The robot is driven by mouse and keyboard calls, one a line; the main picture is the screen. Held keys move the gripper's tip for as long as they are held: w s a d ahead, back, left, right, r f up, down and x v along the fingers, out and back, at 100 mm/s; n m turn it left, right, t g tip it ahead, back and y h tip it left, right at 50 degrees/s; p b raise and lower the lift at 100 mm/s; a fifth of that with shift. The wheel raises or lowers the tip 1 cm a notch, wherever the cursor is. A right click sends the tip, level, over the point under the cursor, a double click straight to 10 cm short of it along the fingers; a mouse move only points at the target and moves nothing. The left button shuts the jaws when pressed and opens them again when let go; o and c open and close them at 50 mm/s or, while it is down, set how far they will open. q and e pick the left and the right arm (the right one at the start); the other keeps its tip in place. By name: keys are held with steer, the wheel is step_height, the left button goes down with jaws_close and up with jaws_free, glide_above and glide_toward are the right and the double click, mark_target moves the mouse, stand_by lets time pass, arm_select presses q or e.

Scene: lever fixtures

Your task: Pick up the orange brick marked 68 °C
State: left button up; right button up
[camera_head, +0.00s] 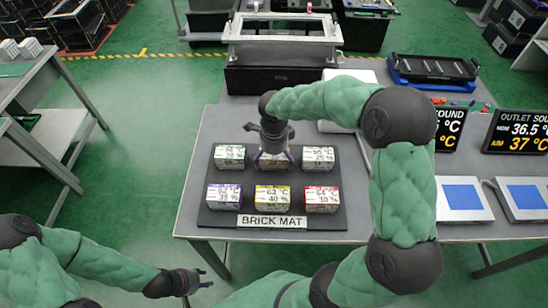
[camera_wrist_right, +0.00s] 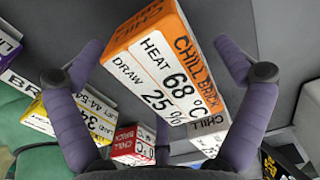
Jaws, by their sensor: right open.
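The orange brick (camera_wrist_right: 160,65) marked 68 °C, with "CHILL BRICK" on its orange side and 25 % draw on its label, lies between the fingers of my right gripper (camera_wrist_right: 160,115) in the right wrist view. That gripper is open, with a finger on either side of the brick and visible gaps. In the head view my right gripper (camera_head: 273,150) reaches down over the back middle of the brick mat (camera_head: 228,222), hiding most of the brick there (camera_head: 266,161). My left gripper (camera_head: 195,281) is at the lower left, off the table, open and empty.
Other bricks stand close by on the mat: green (camera_head: 230,156), grey (camera_head: 318,159), purple (camera_head: 223,196), yellow (camera_head: 272,198) and red (camera_head: 321,199). A metal-framed fixture (camera_head: 282,40) is behind. Display signs (camera_head: 516,132) and blue-topped scales (camera_head: 460,196) stand at right.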

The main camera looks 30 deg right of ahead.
mark_target(275, 157)
steer(key=shift+f, duration=0.1)
stand_by(0.3)
steer(key=c, duration=1.4)
steer(key=shift+r+p, duration=0.3)
steer(key=shift+r, duration=0.15)
steer(key=r, duration=0.1)
steer(key=r+p, duration=0.1)
steer(key=r, duration=0.2)
steer(key=shift+s, duration=0.3)
steer(key=s+r+p, duration=0.4)
steer(key=s+r, duration=0.4)
steer(key=s, duration=0.5)
steer(key=shift+s+a+r+p, duration=0.2)
steer(key=shift+a+r+p, duration=0.1)
steer(key=shift+p, duration=0.1)
